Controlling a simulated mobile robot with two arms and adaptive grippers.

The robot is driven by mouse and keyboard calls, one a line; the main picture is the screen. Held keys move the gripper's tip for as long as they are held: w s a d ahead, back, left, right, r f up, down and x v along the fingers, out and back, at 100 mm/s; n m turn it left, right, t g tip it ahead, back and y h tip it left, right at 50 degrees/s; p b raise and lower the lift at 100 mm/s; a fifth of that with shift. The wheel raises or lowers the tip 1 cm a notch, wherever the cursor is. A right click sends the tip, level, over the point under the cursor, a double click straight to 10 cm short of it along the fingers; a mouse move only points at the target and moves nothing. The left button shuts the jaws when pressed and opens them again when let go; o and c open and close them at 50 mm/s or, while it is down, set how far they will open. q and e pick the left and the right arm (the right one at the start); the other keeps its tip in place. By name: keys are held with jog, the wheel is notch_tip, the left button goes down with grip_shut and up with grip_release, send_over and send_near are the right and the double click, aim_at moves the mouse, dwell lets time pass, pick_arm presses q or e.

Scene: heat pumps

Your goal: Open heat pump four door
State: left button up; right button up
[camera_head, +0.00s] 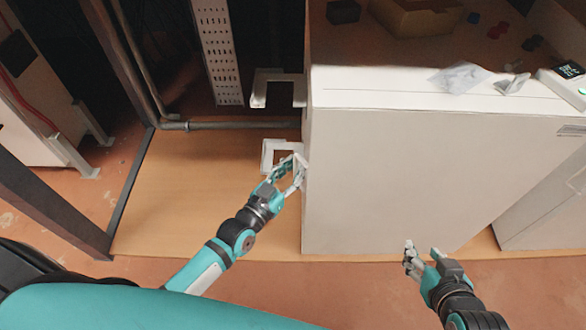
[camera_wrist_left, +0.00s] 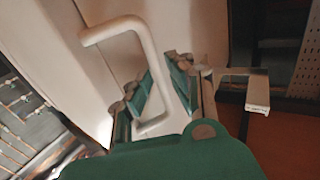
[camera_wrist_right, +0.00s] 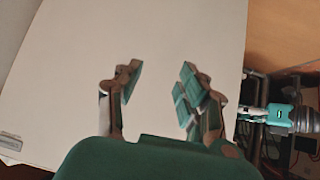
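The heat pump is a large white box (camera_head: 400,175); its pale panel also fills much of the right wrist view (camera_wrist_right: 170,40). A white U-shaped handle (camera_wrist_left: 152,50) stands out from a white panel in the left wrist view. My left gripper (camera_head: 290,170) is at the box's left edge. In the left wrist view its spread fingers (camera_wrist_left: 155,88) stand on either side of the handle; I cannot tell whether they touch it. My right gripper (camera_head: 420,256) is open and empty, low in front of the box, with the panel beyond its fingers (camera_wrist_right: 158,82).
White brackets (camera_head: 278,82) and a pipe (camera_head: 235,125) lie left of the box. A dark post (camera_head: 50,185) stands at the left. Clear bags (camera_head: 465,77) and a device with a screen (camera_head: 570,70) rest on top. A second white unit is at right (camera_head: 545,215).

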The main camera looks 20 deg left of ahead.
pick_arm(q)
grip_shut()
